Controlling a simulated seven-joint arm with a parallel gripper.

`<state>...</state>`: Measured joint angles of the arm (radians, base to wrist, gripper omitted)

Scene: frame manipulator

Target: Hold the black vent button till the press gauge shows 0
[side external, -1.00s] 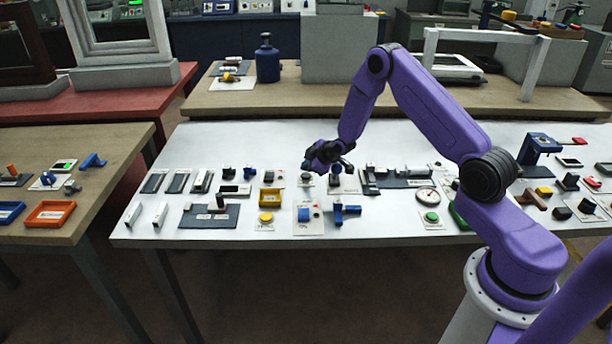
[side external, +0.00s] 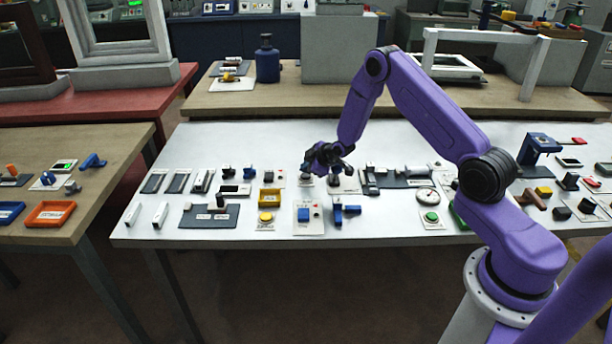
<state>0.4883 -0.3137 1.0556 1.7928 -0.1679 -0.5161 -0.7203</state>
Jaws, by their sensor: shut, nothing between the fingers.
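My gripper (side external: 333,174) is shut and empty, pointing down low over the back middle of the white table. Its fingers are at or just above a small dark button (side external: 333,181) on a pale plate. The gripper hides most of that button, and I cannot tell whether it is touched or pressed, or whether it is the vent button. Another small dark-topped part (side external: 305,178) stands on a pale plate just left of the gripper. A round white dial gauge (side external: 427,197) lies to the right; its reading is too small to make out.
A dark fixture with a metal cylinder (side external: 395,178) sits close right of the gripper. In front are a blue block on a white plate (side external: 308,216), a blue clamp (side external: 345,212) and a yellow button (side external: 265,217). A green button (side external: 432,217) is near the gauge. The front table edge is clear.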

